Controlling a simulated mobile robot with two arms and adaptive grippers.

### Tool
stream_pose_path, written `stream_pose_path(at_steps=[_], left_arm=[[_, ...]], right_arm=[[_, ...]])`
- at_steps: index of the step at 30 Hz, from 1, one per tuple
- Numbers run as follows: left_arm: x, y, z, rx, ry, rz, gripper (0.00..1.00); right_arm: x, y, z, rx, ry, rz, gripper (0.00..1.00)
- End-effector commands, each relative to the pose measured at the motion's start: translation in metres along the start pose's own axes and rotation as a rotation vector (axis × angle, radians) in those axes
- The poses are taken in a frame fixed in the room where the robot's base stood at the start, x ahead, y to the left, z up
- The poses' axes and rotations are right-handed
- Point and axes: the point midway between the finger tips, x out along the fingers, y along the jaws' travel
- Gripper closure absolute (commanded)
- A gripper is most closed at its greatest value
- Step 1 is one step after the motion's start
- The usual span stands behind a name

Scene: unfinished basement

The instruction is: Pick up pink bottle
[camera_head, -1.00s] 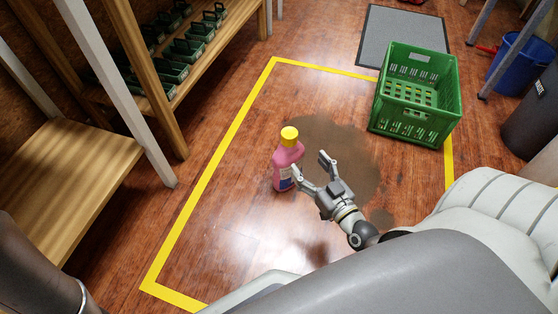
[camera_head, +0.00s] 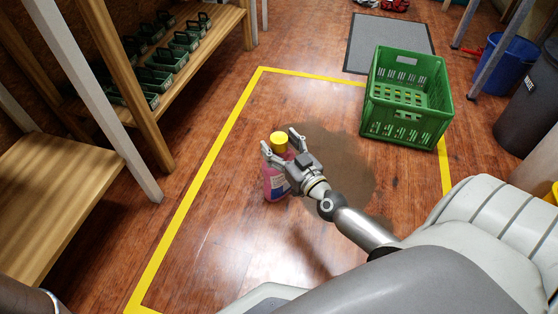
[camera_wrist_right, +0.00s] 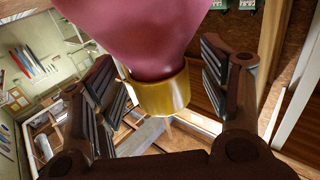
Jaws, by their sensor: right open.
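The pink bottle (camera_head: 275,180) with a yellow cap (camera_head: 279,139) and a label stands upright on the wooden floor inside a yellow taped outline. My right gripper (camera_head: 281,146) is open at the bottle's upper part, with its fingers on either side of the neck and cap. In the right wrist view the yellow cap (camera_wrist_right: 163,94) and the pink bottle body (camera_wrist_right: 150,30) lie between the two spread fingers (camera_wrist_right: 165,85), with gaps on both sides. The gripper hides part of the bottle in the head view. My left gripper does not show.
A green crate (camera_head: 405,133) stands at the upper right on the tape edge, near a grey mat (camera_head: 362,45). A blue bucket (camera_head: 510,68) is farther right. Wooden shelves (camera_head: 50,195) with small green bins line the left. A dark stain (camera_head: 345,165) marks the floor beside the bottle.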

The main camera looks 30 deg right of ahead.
Motion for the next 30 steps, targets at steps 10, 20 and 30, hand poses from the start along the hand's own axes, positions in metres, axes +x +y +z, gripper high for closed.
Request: stream_pose_path(at_steps=[10,20,30], left_arm=[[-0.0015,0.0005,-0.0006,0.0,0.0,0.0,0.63],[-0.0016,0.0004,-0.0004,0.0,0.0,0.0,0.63],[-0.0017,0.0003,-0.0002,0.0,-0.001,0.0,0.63]], right_arm=[[0.0075,0.0002,-0.0008,0.0,0.0,0.0,0.31],[0.0072,0.0002,-0.0005,0.0,0.0,-0.001,0.74],[0.007,0.0002,0.0003,-0.001,-0.002,-0.001,1.0]])
